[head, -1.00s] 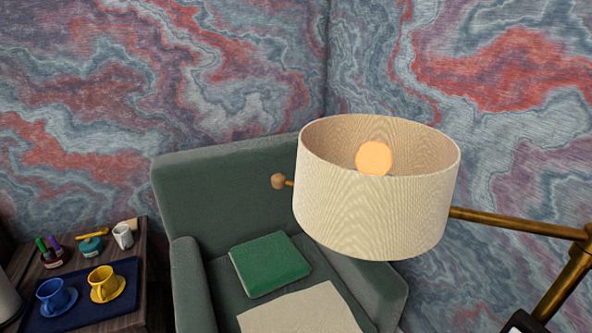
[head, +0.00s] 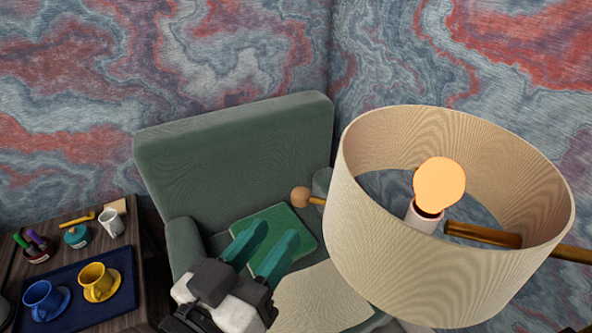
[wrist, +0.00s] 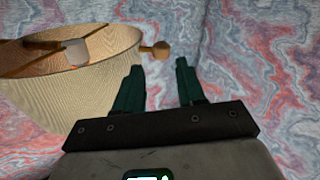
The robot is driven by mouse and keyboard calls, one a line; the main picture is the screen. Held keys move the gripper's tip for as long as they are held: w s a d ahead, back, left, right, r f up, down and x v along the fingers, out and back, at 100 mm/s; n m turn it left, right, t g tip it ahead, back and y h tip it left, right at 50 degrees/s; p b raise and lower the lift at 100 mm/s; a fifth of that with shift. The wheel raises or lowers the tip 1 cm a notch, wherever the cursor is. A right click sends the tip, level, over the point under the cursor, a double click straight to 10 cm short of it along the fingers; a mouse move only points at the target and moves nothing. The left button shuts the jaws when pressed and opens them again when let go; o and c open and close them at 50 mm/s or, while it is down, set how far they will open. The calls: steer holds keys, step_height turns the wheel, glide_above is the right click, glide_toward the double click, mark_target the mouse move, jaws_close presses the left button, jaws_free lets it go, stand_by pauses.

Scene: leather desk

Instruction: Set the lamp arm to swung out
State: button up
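The lamp has a cream drum shade (head: 390,235) with a lit bulb (head: 438,185) inside. Its brass lamp arm (head: 482,234) runs in from the right through the shade. A round wooden knob (head: 300,197) on a short brass stem sticks out on the shade's left side. My gripper (head: 265,243) is open and empty, left of the shade and below the knob in the head view. In the wrist view the knob (wrist: 161,49) is beyond and between the spread teal fingers (wrist: 155,80), and the shade (wrist: 85,90) is to their left. The lamp's post is out of view.
A green armchair (head: 235,140) stands behind, with a green cushion (head: 283,228) and a cream cloth (head: 320,298) on its seat. At left, a dark side table (head: 140,290) bears a navy tray (head: 75,322) with blue and yellow cups. Marbled walls close the corner.

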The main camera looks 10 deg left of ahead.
steer(key=p+x, duration=0.2)
steer(key=x, duration=0.8)
steer(key=shift+w+r+p, duration=0.2)
steer(key=shift+w+p, duration=0.1)
jaws_close()
